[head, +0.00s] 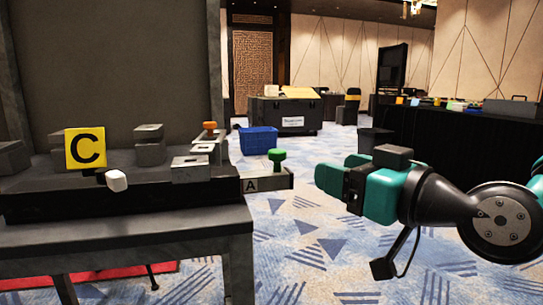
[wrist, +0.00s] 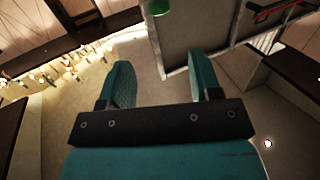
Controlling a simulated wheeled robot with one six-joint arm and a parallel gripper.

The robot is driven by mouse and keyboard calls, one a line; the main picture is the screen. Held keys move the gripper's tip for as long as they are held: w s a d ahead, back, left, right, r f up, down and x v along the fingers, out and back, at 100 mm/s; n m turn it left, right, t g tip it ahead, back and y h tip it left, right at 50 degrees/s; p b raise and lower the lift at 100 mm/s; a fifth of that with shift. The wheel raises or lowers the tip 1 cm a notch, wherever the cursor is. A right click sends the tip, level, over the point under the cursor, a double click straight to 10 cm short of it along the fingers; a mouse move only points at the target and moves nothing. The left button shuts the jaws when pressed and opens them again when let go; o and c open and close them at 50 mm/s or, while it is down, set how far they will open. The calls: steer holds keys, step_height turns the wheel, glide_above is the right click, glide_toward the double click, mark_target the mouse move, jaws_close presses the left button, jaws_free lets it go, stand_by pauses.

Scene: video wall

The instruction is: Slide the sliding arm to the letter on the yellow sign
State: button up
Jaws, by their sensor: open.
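A yellow sign (head: 85,148) with a black letter C stands on the dark bench device at the left. The sliding arm (head: 265,182) sticks out of the device's right end and carries a label with the letter A (head: 250,185). A green knob (head: 277,155) stands upright on it near its outer end. A green thing, likely this knob (wrist: 159,7), shows at the top edge of the wrist view. My gripper (head: 335,174) is to the right of the knob, apart from it. In the wrist view my gripper (wrist: 163,78) has its fingers spread with nothing between them.
The device also carries an orange knob (head: 210,126), grey blocks (head: 149,145) and a white knob (head: 117,180) below the sign. A grey table (head: 130,235) bears it. A blue crate (head: 258,140) and a black case (head: 287,115) stand behind. Carpet is clear between device and gripper.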

steer(key=p+x, duration=1.3)
steer(key=x, duration=0.3)
steer(key=shift+w+a+f, duration=0.1)
steer(key=shift+w+a, duration=0.05)
steer(key=shift+w, duration=0.15)
steer(key=shift+c, duration=0.2)
